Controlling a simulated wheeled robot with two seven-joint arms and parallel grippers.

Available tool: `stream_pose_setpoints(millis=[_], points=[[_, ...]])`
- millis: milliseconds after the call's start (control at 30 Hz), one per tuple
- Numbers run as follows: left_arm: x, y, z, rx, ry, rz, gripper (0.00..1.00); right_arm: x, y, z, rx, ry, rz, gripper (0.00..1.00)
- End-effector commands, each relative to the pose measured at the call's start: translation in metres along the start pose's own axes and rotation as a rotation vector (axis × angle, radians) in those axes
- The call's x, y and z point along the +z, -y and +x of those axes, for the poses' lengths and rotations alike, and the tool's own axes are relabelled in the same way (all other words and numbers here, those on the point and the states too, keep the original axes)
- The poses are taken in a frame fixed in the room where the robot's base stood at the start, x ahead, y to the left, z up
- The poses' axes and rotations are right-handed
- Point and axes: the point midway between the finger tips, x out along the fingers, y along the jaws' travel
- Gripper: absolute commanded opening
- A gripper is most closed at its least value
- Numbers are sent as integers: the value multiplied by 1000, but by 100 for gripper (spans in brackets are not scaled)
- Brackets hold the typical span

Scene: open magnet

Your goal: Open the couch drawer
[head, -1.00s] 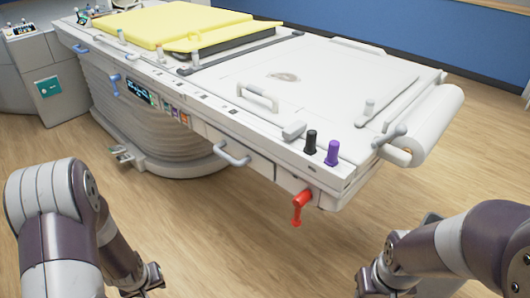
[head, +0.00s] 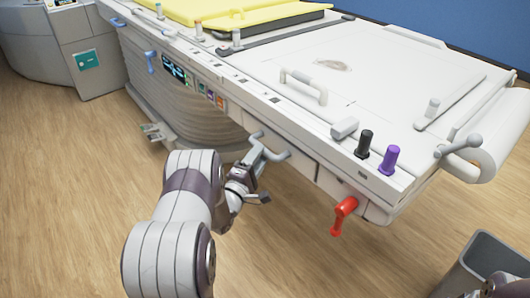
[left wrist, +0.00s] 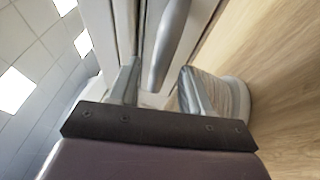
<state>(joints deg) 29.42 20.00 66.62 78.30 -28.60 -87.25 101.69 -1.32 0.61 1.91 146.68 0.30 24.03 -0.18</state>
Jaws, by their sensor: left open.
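The couch (head: 400,85) is a long white bench with a drawer front (head: 289,165) in its near side, which looks flush with the side. A light grey curved handle (head: 282,155) sticks out from the drawer front. My left gripper (head: 262,150) is at the handle's left part, open. In the left wrist view the grey handle bar (left wrist: 168,45) runs between and beyond the two spread fingers (left wrist: 160,88). I cannot tell whether a finger touches it.
A red lever (head: 343,213) hangs below the couch's near corner, right of the drawer. Black (head: 364,144) and purple (head: 389,160) knobs stand on the top edge. A grey bin (head: 490,262) stands at lower right. Wooden floor before the couch is clear.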

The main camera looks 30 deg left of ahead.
Motion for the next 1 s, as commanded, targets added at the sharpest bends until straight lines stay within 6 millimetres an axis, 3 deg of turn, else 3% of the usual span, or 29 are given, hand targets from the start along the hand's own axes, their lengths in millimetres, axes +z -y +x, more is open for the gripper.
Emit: stream_pose_setpoints(millis=[200,500,533,667,1000], points=[[0,1,31,0,0,1,48,1,0,8,0,0,0,43],[0,0,36,-1,-2,1,48,1,0,7,0,0,0,43],[0,0,36,-1,-2,1,42,1,0,7,0,0,0,43],[0,0,36,-2,-2,1,0,1,0,7,0,0,0,43],[-2,-1,32,-3,-2,1,0,0,0,4,0,0,0,43]])
